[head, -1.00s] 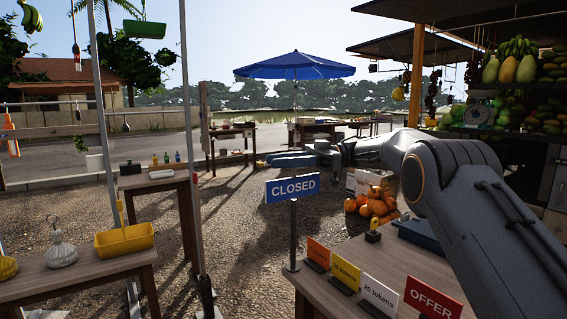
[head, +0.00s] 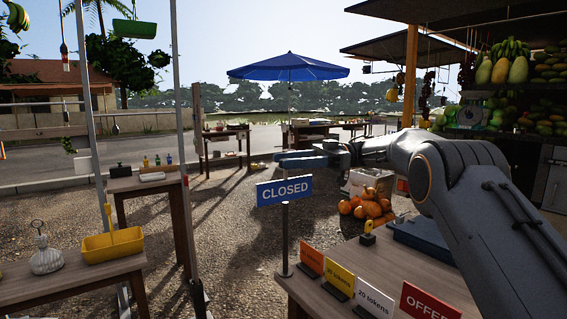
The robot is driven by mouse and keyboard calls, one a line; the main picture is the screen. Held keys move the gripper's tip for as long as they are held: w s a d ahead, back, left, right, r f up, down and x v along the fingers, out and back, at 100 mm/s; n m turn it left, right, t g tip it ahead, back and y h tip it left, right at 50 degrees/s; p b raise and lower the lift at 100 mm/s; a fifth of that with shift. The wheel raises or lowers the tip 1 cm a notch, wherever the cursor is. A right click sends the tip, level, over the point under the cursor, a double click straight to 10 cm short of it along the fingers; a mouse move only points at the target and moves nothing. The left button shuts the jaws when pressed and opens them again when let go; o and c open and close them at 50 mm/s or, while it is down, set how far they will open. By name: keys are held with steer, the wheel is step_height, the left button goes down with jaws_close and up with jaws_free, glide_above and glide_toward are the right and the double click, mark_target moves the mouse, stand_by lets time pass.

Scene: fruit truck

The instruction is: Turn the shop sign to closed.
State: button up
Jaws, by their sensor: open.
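The shop sign (head: 285,191) is a blue board with white letters that read CLOSED. It is on a thin grey post (head: 285,240) that stands by the near table's left end, and its lettered face is turned toward me. My gripper (head: 292,161) is at the end of my arm, which reaches in from the right. Its fingers point left, just above the sign's top edge in the picture. The jaws are open with nothing seen between them. I cannot tell whether a finger touches the sign.
The near wooden table (head: 330,296) holds several cards, one reading OFFER (head: 431,301), and a dark blue case (head: 422,239). Oranges (head: 368,205) lie beyond it. At left, a table carries a yellow basket (head: 113,244). Gravel ground is open between.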

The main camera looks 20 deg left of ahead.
steer(key=shift+v, duration=1.25)
steer(key=shift+w+d+r, duration=0.15)
steer(key=c, duration=0.6)
steer(key=shift+r+m+y, duration=0.25)
steer(key=shift+m+y, duration=0.15)
steer(key=shift+m, duration=0.1)
steer(key=c, duration=0.3)
step_height(320, 180, up, 4)
steer(key=m+t+y+p, duration=0.2)
steer(key=m+y, duration=0.1)
steer(key=m, duration=0.1)
steer(key=m+t+y+p, duration=0.2)
steer(key=m, duration=0.2)
steer(key=shift+f+t+y+p, duration=0.25)
steer(key=shift+t+y+p, duration=0.1)
steer(key=shift+t+y, duration=0.05)
jaws_close()
steer(key=m+t+h+p, duration=0.6)
steer(key=m+t+p, duration=0.3)
steer(key=m+t, duration=1.35)
glide_toward(301, 177)
steer(key=w+a+m+g+p, duration=0.1)
steer(key=w+a+r+m+g+p, duration=0.1)
steer(key=w, duration=0.1)
steer(key=w+a+r+m+g+p, duration=0.1)
steer(key=w+g+p, duration=0.1)
steer(key=shift+a+r, duration=0.25)
steer(key=shift+a, duration=0.1)
